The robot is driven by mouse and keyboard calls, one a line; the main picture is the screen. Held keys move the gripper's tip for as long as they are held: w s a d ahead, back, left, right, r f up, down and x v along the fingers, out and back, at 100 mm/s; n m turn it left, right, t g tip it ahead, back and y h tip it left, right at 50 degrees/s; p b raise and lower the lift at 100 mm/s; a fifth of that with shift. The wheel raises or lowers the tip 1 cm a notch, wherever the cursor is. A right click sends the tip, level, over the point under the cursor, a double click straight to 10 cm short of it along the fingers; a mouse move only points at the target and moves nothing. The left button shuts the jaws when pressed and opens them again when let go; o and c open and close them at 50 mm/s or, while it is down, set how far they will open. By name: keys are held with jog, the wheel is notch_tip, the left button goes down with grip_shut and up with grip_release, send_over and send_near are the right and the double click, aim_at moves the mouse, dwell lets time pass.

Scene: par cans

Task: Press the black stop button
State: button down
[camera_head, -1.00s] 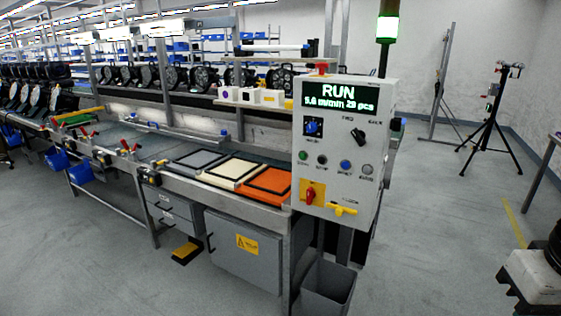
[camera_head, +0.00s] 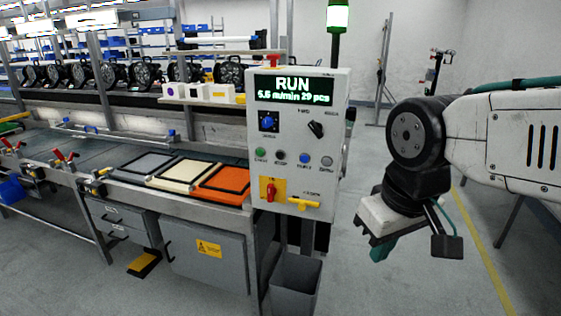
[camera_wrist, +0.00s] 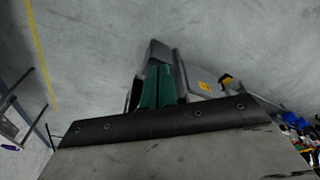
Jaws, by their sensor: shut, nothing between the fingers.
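The grey control box (camera_head: 335,125) stands at the end of the bench and its display reads RUN. A row of small buttons crosses its front. The black stop button (camera_head: 280,157) is second from the left, between a green button (camera_head: 260,154) and a blue button (camera_head: 304,158); its label is too small to read. My gripper (camera_head: 381,249) hangs to the right of the box and lower than the buttons, apart from them, pointing down. In the wrist view its green fingers (camera_wrist: 158,88) are together and empty, over grey floor. The button cannot be made out there.
A black selector knob (camera_head: 316,129), a red switch on yellow (camera_head: 271,190) and a yellow handle (camera_head: 304,204) share the panel. A grey bin (camera_head: 296,285) stands below it. Orange, cream and grey trays lie on the bench to the left. Floor right of the box looks open.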

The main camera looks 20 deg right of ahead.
jog(key=w+a+f+n+t+y, duration=0.1)
jog(key=w+n+t, duration=0.6)
jog(key=w, duration=0.9)
jog(key=w+a+f+n+t+y, duration=0.1)
jog(key=w+f+n+t, duration=0.3)
jog(key=w+n+t, duration=0.4)
jog(key=w+n+y, duration=0.1)
jog(key=w+n, duration=0.3)
jog(key=w, duration=0.4)
jog(key=shift+a+f+t, duration=0.25)
jog(key=shift+f+t, duration=0.05)
send_near(276, 155)
jog(key=w+a, duration=0.2)
jog(key=a, duration=0.1)
jog(key=w+d, duration=0.1)
jog(key=w, duration=0.2)
jog(key=shift+d, duration=0.35)
jog(key=shift+w+d, duration=0.25)
jog(key=shift+w, duration=0.1)
